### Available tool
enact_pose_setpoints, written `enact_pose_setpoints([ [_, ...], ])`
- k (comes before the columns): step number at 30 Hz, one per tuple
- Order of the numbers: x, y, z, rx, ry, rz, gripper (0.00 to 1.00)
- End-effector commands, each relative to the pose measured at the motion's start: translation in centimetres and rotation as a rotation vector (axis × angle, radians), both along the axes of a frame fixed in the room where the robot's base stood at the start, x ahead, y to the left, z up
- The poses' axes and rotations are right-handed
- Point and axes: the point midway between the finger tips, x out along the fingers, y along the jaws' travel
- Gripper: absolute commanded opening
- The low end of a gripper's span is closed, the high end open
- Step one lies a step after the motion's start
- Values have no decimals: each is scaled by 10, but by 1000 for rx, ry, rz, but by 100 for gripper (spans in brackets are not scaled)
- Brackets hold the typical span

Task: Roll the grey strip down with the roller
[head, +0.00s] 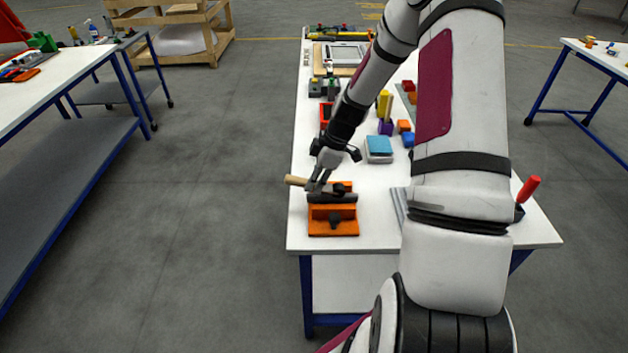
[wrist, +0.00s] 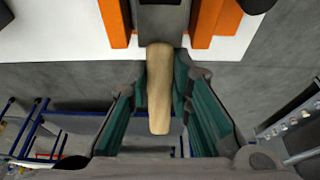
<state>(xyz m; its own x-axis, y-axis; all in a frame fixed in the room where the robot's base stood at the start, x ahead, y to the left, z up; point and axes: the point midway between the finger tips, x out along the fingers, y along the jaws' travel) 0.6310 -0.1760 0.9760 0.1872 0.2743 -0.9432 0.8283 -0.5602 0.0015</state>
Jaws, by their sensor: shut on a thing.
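My gripper (head: 315,186) is at the left edge of the white table, shut on the roller's pale wooden handle (head: 296,180). In the wrist view the handle (wrist: 159,90) lies between the two green-lined fingers. An orange fixture (head: 333,226) stands on the table just right of and below the gripper, with a black knob on its front. A dark grey piece (head: 332,197) lies across its top. I cannot tell how much of that is the grey strip and how much the roller head. In the wrist view a grey part (wrist: 160,18) sits beyond the handle, between orange blocks.
The white table (head: 302,238) ends just left of the fixture, with open floor beyond. A blue-topped box (head: 379,147) and several coloured blocks stand farther back. A red-handled tool (head: 528,190) is at the right, partly behind my arm, which hides much of the table's middle.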

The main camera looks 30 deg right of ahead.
Motion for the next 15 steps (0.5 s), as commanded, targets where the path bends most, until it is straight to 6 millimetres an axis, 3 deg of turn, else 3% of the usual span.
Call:
enact_pose_setpoints([
  [15,-4,-6,0,1,-1,0,0],
])
